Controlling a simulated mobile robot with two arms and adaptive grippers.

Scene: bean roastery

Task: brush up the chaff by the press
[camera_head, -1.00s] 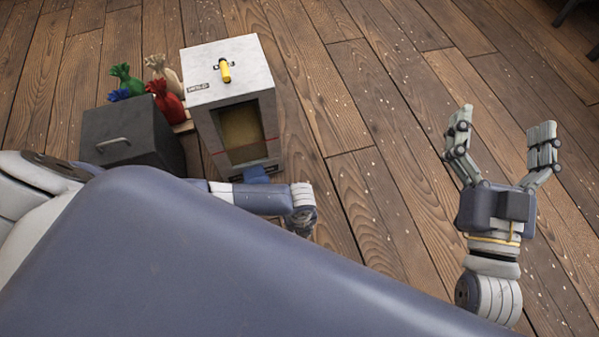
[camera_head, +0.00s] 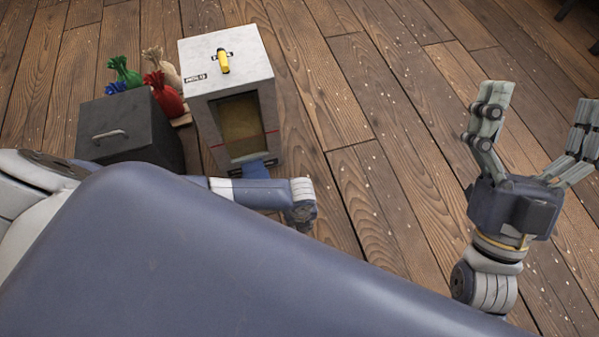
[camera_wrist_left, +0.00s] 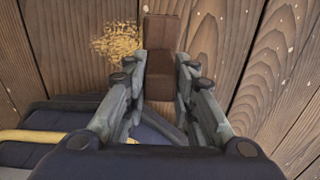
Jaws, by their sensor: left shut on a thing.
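In the left wrist view a patch of tan chaff (camera_wrist_left: 117,42) lies on the floorboards, left of and close to a brown wooden block (camera_wrist_left: 162,30), probably the brush. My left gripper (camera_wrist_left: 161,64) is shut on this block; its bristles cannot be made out. In the head view my left arm reaches past the box, but its gripper and the chaff patch are hidden behind my body. A white-topped box (camera_head: 222,60) with a yellow handle and open front, perhaps the press, stands at the upper left. My right gripper (camera_head: 540,98) is open and empty at the right.
A dark grey bin (camera_head: 128,130) with a handle stands left of the box. Green (camera_head: 122,70), red (camera_head: 164,95) and cream (camera_head: 153,55) sacks stand behind it, with a blue one partly hidden. The plank floor (camera_head: 380,90) between box and right gripper is clear, with pale flecks.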

